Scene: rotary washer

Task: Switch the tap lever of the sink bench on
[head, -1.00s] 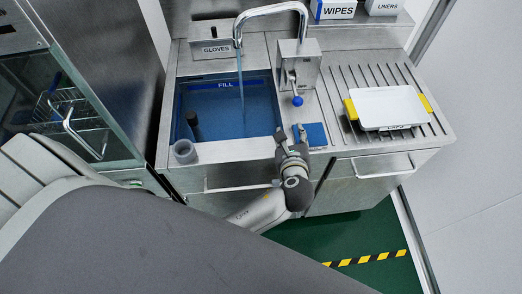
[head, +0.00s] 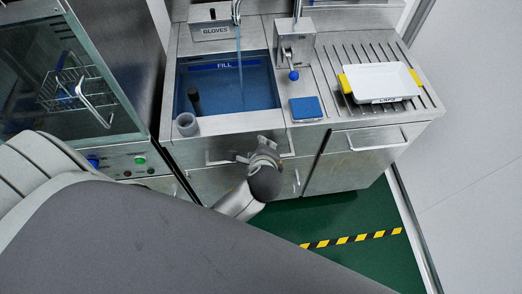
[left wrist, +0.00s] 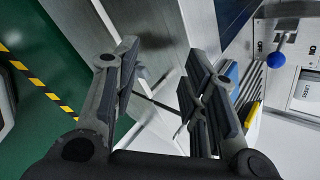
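The tap lever with its blue ball knob (head: 293,75) hangs from the metal tap housing (head: 295,45) at the right of the sink. The knob also shows at the upper right of the left wrist view (left wrist: 276,60). A stream of water (head: 240,70) falls from the spout (head: 236,12) into the blue-water basin (head: 260,97); the spout's top is cut off. My left gripper (head: 262,147) is in front of the bench front, below and left of the knob and apart from it. In the left wrist view its fingers (left wrist: 160,78) are spread and empty. My right gripper is not seen.
A blue pad (head: 306,108) lies on the bench's front rim. A white tray with yellow handles (head: 380,82) stands on the ribbed drainboard. A grey cup (head: 186,123) is at the basin's front left. Drawer handles stick out of the bench front. A glass-door cabinet is left.

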